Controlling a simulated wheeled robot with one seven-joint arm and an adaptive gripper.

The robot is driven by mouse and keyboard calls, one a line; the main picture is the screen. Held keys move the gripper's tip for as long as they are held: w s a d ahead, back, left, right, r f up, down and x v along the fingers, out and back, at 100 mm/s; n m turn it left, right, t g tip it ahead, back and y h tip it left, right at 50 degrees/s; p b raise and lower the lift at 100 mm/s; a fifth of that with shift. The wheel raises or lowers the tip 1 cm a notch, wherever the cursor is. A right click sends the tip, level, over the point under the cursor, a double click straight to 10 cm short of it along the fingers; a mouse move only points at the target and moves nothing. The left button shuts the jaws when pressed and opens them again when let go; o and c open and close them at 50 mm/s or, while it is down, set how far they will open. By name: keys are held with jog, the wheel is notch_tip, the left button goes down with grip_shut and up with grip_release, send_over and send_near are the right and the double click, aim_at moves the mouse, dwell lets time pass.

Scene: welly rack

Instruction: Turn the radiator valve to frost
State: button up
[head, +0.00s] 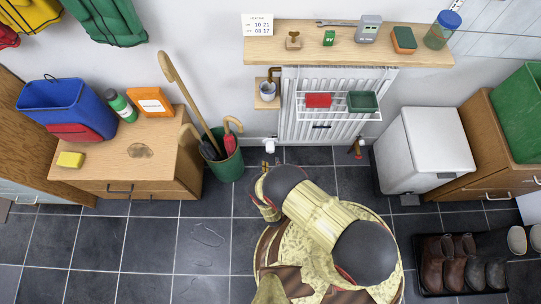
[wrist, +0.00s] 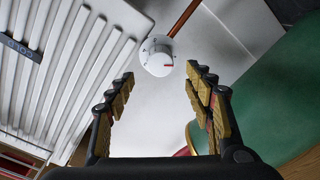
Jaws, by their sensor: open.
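The radiator valve is a white round knob (wrist: 157,54) on a copper-coloured pipe (wrist: 183,18) in the wrist view. Small dark marks and a short red mark show on its face; I cannot read the setting. In the head view the white valve (head: 269,146) sits low at the radiator's left side. My gripper (wrist: 160,74) is open and empty, with one finger on each side of the knob's lower part in the picture. No finger visibly touches it. In the head view my gripper (head: 270,165) is small and partly hidden by my arm, just in front of the valve.
The white radiator (head: 290,115) carries a wire rack (head: 338,116) holding a red and a green item. A green umbrella stand (head: 228,165) is close left of the valve and fills the wrist view's right side (wrist: 270,90). A white bin (head: 425,140) stands right.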

jog(key=shift+s, duration=1.4)
